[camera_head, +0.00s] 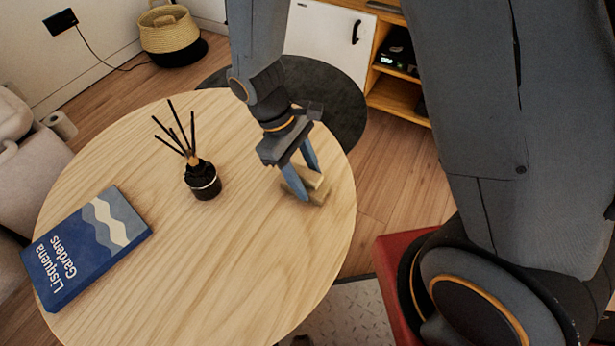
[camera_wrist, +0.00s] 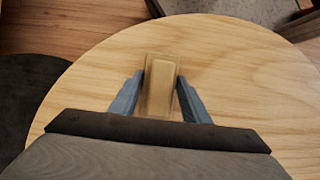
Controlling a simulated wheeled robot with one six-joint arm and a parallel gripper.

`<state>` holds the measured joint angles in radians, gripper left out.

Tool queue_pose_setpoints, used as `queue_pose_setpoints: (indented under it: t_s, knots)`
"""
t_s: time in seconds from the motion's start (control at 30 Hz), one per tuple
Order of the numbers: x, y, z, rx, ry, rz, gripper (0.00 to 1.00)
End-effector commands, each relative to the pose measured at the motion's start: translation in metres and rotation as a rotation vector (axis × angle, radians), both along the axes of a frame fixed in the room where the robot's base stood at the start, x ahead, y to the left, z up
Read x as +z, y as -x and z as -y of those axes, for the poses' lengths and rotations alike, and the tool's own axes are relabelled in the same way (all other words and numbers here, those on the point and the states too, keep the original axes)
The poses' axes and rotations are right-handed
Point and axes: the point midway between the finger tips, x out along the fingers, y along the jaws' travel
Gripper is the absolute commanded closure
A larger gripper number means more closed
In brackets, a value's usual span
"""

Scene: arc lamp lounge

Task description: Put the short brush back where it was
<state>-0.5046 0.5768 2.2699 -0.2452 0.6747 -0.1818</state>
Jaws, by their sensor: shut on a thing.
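The short brush (camera_head: 316,188) is a small tan block-like piece at the right side of the round wooden table (camera_head: 250,270). My gripper (camera_head: 302,185) points down over that side, with its two blue fingers shut on the brush. In the wrist view the brush (camera_wrist: 160,88) lies lengthwise between the fingertips of my gripper (camera_wrist: 161,85), over the tabletop. I cannot tell whether the brush touches the table or is held just above it. Its bristles cannot be made out.
A black reed diffuser (camera_head: 203,180) with several dark sticks stands left of my gripper. A blue book (camera_head: 85,247) lies at the table's left. The front and middle of the tabletop are clear. A wooden cabinet (camera_head: 398,95) stands beyond the table, and a woven basket (camera_head: 170,32) at the back left.

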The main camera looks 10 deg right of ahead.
Motion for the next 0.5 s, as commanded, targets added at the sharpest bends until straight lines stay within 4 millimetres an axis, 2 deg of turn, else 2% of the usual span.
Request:
queue_pose_setpoints:
  t_s: [0.23, 0.27, 0.33, 0.37, 0.5]
  knots:
    - [-0.0022, 0.0002, -0.0001, 0.0, 0.001, -0.001, 0.78]
    - [-0.0022, 0.0, -0.0001, 0.0, 0.0, 0.0, 0.54]
    - [-0.002, 0.0, -0.0002, 0.0, 0.0, 0.0, 0.42]
    - [-0.002, 0.0, -0.0002, 0.0, 0.0, 0.0, 0.39]
    - [-0.002, 0.0001, -0.0002, 0.0, 0.0, 0.0, 0.39]
